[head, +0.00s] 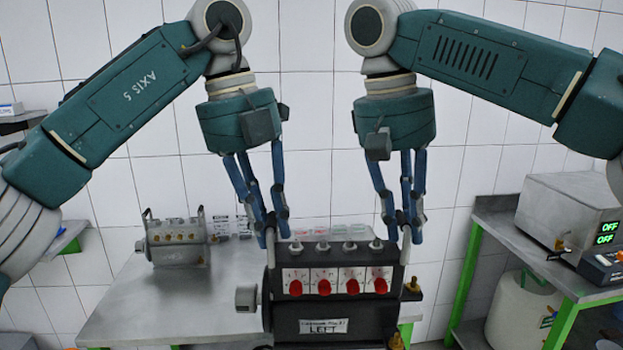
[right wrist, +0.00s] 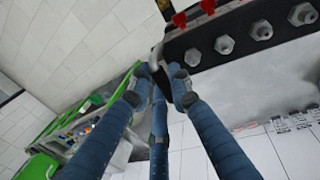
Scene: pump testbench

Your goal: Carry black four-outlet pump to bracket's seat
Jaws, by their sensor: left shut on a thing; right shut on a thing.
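The black four-outlet pump (head: 335,308) hangs between my two grippers in the middle of the head view. It has red knobs on white plates, several metal fittings along its top and a label reading LEFT. My left gripper (head: 273,222) is shut on the handle at its left end. My right gripper (head: 408,222) is shut on the handle at its right end. In the right wrist view, the fingers (right wrist: 160,75) close around that handle beside the pump body (right wrist: 235,22). The bracket and its seat cannot be made out.
A grey table (head: 130,312) stands behind the pump, with a grey pump (head: 176,238) on its left part. At right, a green-framed bench (head: 490,232) holds a metal box (head: 570,210) with OFF displays. A white canister (head: 522,308) stands below it.

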